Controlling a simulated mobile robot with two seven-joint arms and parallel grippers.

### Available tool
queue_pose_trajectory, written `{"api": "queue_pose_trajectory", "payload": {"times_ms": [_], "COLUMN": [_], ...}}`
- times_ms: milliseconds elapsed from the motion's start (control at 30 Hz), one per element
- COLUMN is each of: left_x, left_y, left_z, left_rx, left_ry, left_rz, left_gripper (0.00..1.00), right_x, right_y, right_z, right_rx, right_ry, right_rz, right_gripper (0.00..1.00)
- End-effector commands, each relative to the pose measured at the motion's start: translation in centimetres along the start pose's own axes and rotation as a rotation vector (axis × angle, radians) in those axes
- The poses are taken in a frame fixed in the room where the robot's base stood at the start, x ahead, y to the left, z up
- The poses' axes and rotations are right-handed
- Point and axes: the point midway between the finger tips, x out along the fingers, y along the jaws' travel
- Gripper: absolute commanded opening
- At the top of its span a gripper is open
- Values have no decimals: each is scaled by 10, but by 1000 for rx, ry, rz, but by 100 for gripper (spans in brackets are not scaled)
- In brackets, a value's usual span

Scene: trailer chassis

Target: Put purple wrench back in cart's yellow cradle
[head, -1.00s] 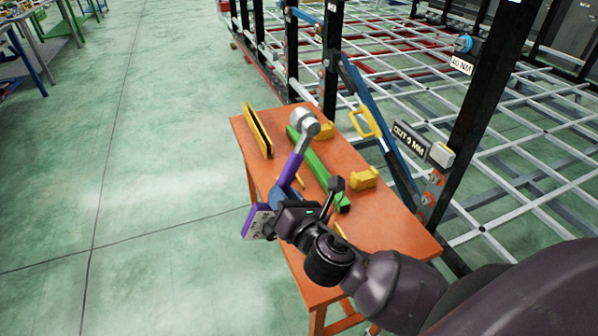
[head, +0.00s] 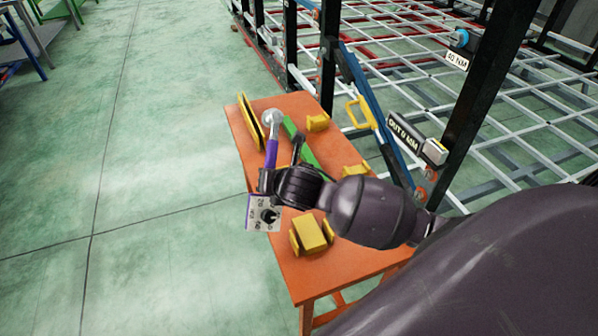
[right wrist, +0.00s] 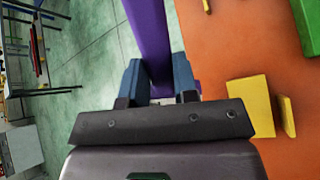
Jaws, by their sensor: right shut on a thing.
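The purple wrench has a round grey head (head: 272,117), a purple shaft (head: 271,153) and a pale dial plate (head: 263,214) at its near end. My right gripper (head: 268,182) is shut on it, above the cart's left edge. In the right wrist view the purple shaft (right wrist: 149,35) runs between the blue fingers (right wrist: 159,80). Yellow cradle pieces stand on the orange cart (head: 347,258): a near one (head: 311,234), one partly behind my arm (head: 353,170), a far one (head: 317,122) and a long slotted one (head: 249,120). My left gripper is out of view.
A green bar (head: 308,156) lies on the cart, partly hidden by my arm. The trailer chassis, with a black post (head: 470,110) and a blue bar with a yellow handle (head: 361,113), stands close on the right. The floor left of the cart is clear.

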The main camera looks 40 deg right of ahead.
Motion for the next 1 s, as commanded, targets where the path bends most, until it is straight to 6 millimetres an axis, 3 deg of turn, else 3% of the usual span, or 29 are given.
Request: {"api": "queue_pose_trajectory", "payload": {"times_ms": [400, 700, 1000], "left_x": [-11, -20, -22], "left_y": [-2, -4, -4], "left_z": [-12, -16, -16], "left_rx": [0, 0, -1], "left_ry": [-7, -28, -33], "left_rz": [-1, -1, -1], "left_gripper": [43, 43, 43], "right_x": [18, 9, -1], "right_y": [-36, -64, -70], "right_z": [5, 14, 19], "right_rx": [-80, -223, -276], "right_ry": [456, 804, 894], "right_rz": [-171, -292, -322], "right_gripper": [0, 0, 0]}}
